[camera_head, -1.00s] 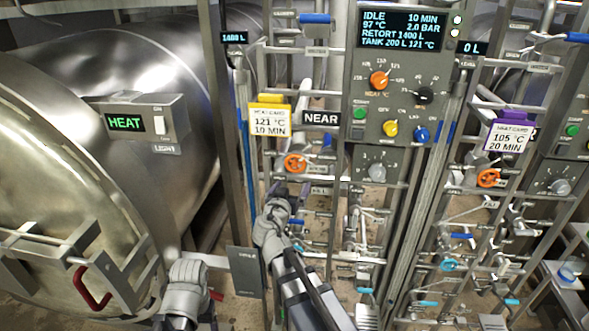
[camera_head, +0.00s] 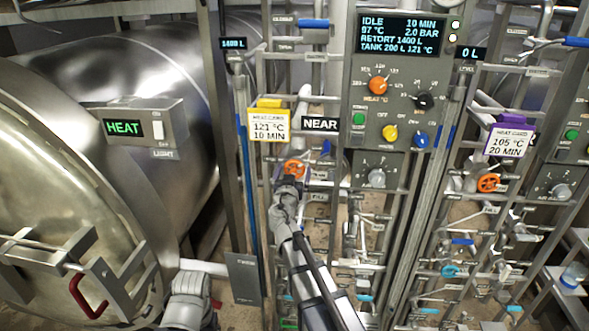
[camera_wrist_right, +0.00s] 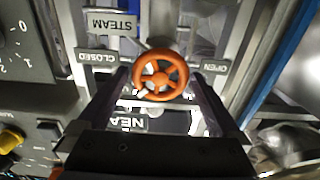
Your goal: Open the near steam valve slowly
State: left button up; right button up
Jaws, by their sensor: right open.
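The near steam valve is an orange handwheel (camera_head: 294,168) below the NEAR label (camera_head: 321,124) on the pipe rack. In the right wrist view the orange handwheel (camera_wrist_right: 160,75) sits between the fingertips, with STEAM, CLOSED and OPEN plates around it. My right gripper (camera_head: 289,182) is at the wheel's lower edge in the head view. In the wrist view its two fingers (camera_wrist_right: 160,85) stand apart, one on each side of the wheel; I cannot tell whether they touch it. My left arm shows at the bottom left (camera_head: 190,300), its fingertips not visible.
A control panel (camera_head: 362,70) with display and knobs stands right of the wheel. A yellow heat card (camera_head: 269,126) hangs just above left. Another orange wheel (camera_head: 488,183) is farther right. The steel retort (camera_head: 60,190) fills the left. Pipes and levers crowd below.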

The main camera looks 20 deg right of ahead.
jog(key=shift+x, duration=1.05)
jog(key=c, duration=1.1)
jog(key=shift+c, duration=0.2)
